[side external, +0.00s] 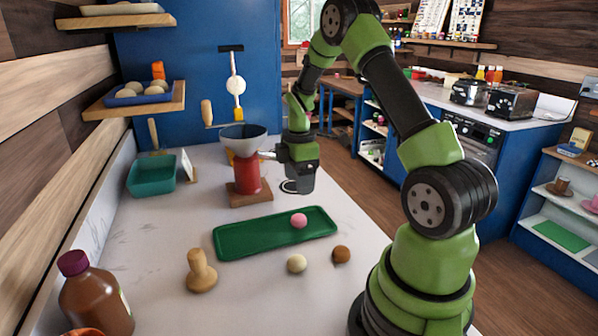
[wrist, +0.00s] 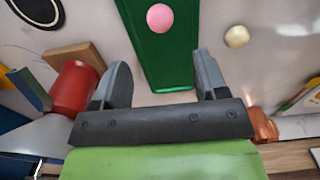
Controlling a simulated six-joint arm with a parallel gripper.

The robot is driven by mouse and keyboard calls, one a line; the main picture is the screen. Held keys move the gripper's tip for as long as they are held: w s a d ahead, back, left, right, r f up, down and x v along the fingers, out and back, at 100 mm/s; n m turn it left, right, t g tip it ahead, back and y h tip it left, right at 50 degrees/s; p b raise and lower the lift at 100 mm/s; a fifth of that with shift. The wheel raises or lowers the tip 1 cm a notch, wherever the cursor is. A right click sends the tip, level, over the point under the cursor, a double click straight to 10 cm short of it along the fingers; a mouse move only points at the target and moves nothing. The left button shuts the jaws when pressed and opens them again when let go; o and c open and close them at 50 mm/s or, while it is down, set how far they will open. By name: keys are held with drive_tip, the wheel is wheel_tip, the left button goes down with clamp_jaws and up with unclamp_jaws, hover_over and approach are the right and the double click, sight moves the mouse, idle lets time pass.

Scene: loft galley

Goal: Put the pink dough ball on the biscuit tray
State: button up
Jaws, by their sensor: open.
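The pink dough ball (side external: 299,220) rests on the green biscuit tray (side external: 250,237), toward the tray's right part in the side view. In the wrist view the pink dough ball (wrist: 160,18) also lies on the green tray (wrist: 165,62), ahead of the fingers. My gripper (side external: 298,186) is above the counter just behind the tray, apart from the ball. In the wrist view my gripper (wrist: 160,85) has its two fingers spread with nothing between them but the view of the tray and counter below.
A cream ball (side external: 297,263) and a brown ball (side external: 341,254) lie in front of the tray. A wooden stamp-like piece (side external: 201,272) and a brown bottle (side external: 97,297) stand at left. A red grinder with a bowl (side external: 246,176) stands close left of my gripper. A teal bin (side external: 152,176) is farther back.

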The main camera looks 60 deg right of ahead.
drive_tip(key=s+a+r+m+t, duration=0.1)
drive_tip(key=a+r+m+t, duration=0.35)
drive_tip(key=a+r, duration=0.9)
drive_tip(key=s+a+r+m+t+y, duration=0.2)
drive_tip(key=s+a+r+m, duration=0.4)
drive_tip(key=s+a+m, duration=0.3)
drive_tip(key=s, duration=0.3)
drive_tip(key=shift+a+r+t, duration=0.2)
drive_tip(key=shift+a+t, duration=0.1)
drive_tip(key=shift+t, duration=0.05)
